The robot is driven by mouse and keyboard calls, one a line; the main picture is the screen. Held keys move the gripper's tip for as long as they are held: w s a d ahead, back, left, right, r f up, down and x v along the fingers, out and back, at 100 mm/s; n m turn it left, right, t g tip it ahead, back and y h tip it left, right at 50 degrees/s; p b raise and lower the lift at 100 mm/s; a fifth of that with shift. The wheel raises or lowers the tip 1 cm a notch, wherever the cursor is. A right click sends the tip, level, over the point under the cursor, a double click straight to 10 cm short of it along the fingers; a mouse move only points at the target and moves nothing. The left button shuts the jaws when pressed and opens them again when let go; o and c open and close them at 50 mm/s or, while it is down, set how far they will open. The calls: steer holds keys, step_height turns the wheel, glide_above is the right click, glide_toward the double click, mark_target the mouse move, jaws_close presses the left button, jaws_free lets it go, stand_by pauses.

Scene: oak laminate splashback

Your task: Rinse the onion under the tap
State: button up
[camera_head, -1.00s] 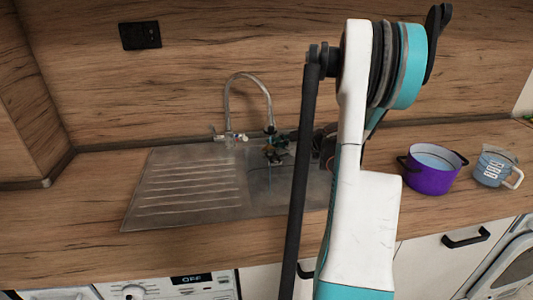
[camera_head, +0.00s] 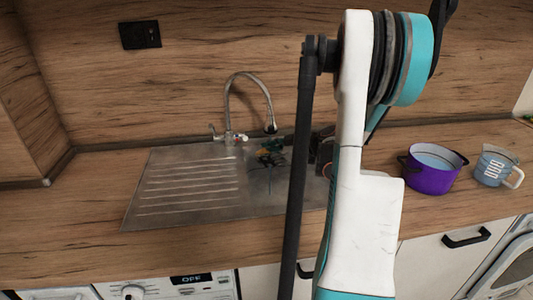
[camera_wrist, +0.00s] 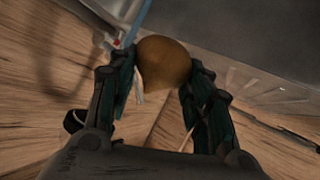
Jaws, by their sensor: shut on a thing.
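The onion (camera_wrist: 164,63) is round and brown, and in the wrist view it sits between the two dark fingers of my gripper (camera_wrist: 160,85). My gripper is shut on it. In the head view my gripper (camera_head: 270,153) is over the sink basin (camera_head: 283,196), just below the spout of the tap (camera_head: 233,92). The onion is small there and partly hidden by the fingers. A thin blue streak (camera_wrist: 139,22), which looks like running water, passes close to the onion in the wrist view. I cannot tell whether it touches the onion.
My arm hides the basin's right part. The ribbed drainboard (camera_head: 187,185) left of the basin is clear. The wooden splashback (camera_head: 200,50) rises behind the tap.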

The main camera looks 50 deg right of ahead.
steer(key=shift+s+a, duration=0.3)
steer(key=shift+a, duration=0.45)
steer(key=shift+s+a, duration=0.35)
steer(key=shift+a, duration=0.35)
steer(key=shift+s+a, duration=0.3)
steer(key=shift+a, duration=0.45)
steer(key=s+a+r+p, duration=0.2)
steer(key=a+r, duration=0.2)
steer(key=shift+a, duration=0.25)
steer(key=shift+w, duration=0.1)
stand_by(0.4)
